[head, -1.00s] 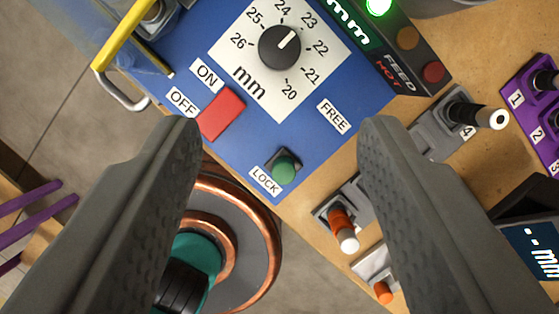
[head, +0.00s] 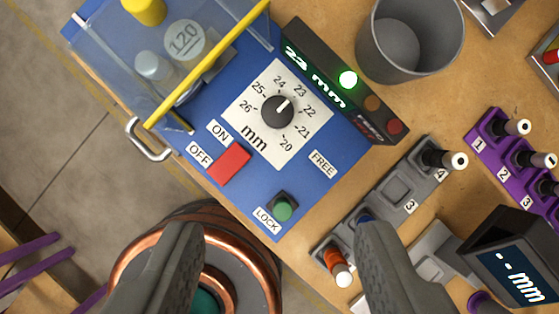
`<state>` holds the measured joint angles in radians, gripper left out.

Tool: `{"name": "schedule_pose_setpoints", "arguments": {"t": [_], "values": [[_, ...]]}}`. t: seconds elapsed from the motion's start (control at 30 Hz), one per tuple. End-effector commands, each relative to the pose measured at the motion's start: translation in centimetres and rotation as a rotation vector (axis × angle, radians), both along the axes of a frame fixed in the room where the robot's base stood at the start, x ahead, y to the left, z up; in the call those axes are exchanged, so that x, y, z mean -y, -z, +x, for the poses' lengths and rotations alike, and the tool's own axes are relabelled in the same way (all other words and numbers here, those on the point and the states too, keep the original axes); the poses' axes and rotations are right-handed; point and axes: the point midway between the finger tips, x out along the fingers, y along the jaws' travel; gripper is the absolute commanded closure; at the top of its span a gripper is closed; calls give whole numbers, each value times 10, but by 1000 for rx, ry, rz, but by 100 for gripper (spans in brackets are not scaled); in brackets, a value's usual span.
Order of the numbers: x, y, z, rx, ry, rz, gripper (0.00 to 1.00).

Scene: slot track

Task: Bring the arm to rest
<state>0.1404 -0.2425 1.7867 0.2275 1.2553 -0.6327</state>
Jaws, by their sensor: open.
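My gripper (head: 277,262) is open and empty, its two grey fingers reaching up from the bottom of the head view. The fingers are wide apart, with part of the wooden bench edge and the floor between them. The blue control panel (head: 232,195) lies beyond the fingertips. It has a black dial (head: 278,111) in the mm scale, a red ON/OFF switch (head: 229,165) and a green LOCK button (head: 282,208). I see no finger touching a control.
A display box (head: 318,70) reads 23 mm with its green lamp lit. A clear cover with a yellow edge (head: 205,65) stands upper left. A grey cup (head: 408,45), a grey slot track (head: 392,190), a purple rack (head: 505,165) and a mm gauge (head: 515,265) crowd the right.

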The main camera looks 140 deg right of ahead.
Motion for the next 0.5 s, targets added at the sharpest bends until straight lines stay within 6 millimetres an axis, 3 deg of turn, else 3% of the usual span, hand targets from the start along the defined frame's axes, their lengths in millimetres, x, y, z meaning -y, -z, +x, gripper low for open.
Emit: {"name": "schedule_pose_setpoints", "arguments": {"t": [0.5], "values": [[-13, -13, -78, 446, 245, 9, 50]]}}
